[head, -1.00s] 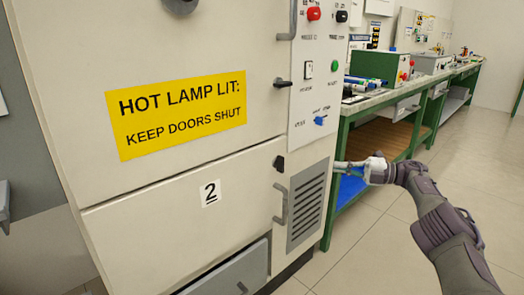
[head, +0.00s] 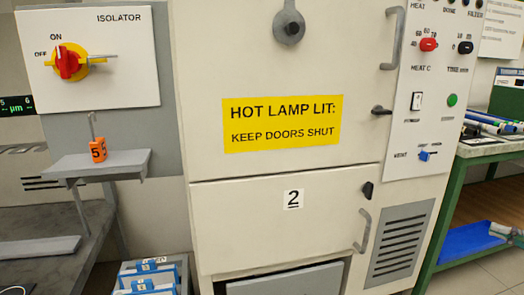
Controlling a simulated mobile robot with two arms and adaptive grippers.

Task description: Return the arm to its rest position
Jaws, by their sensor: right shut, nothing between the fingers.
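The rest of my right arm is outside the picture. My left gripper is not in view.
A large cream cabinet (head: 240,215) marked 2 fills the middle, with handles sticking out and both doors shut.

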